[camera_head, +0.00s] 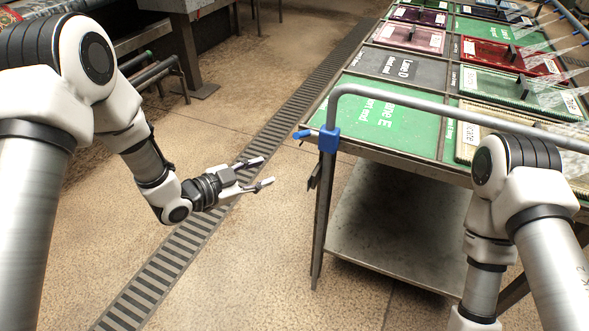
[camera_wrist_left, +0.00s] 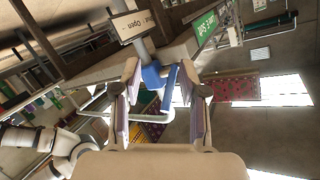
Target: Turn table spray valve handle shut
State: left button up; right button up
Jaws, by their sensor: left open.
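The spray valve has a blue body (camera_head: 328,139) on the grey pipe at the table's near left corner. Its short blue handle (camera_head: 302,134) points left, out from the table edge. My left gripper (camera_head: 263,172) is open and empty, to the left of the handle and lower in the picture, with a gap between them. In the left wrist view, the blue handle (camera_wrist_left: 169,90) appears between the two spread fingers, beyond their tips, and the blue valve body (camera_wrist_left: 151,75) is beside it. My right arm is at the right; its gripper is out of view.
The table (camera_head: 450,152) carries green, grey and red panels, with a lower shelf (camera_head: 400,225) beneath. The grey pipe (camera_head: 420,105) arches over its near edge. A small sign (camera_wrist_left: 133,26) with "Open" is by the valve. A floor grate (camera_head: 190,245) runs below; the floor around my left gripper is clear.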

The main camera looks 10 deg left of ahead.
aim_at(300, 135)
pick_arm(q)
jog(key=w+d+r+m+h+b, duration=0.25)
jog(key=r+m+h, duration=0.25)
jog(key=r+m, duration=0.25)
jog(key=shift+n+g, duration=0.3)
jog(key=shift+n, duration=0.25)
jog(key=x, duration=0.7)
jog(key=shift+s+d+f+p, duration=0.2)
jog(key=shift+s+d+p, duration=0.1)
jog(key=shift+s+p, duration=0.1)
grip_shut()
pick_arm(e)
notch_tip(300, 135, down, 4)
jog(key=shift+f, duration=0.25)
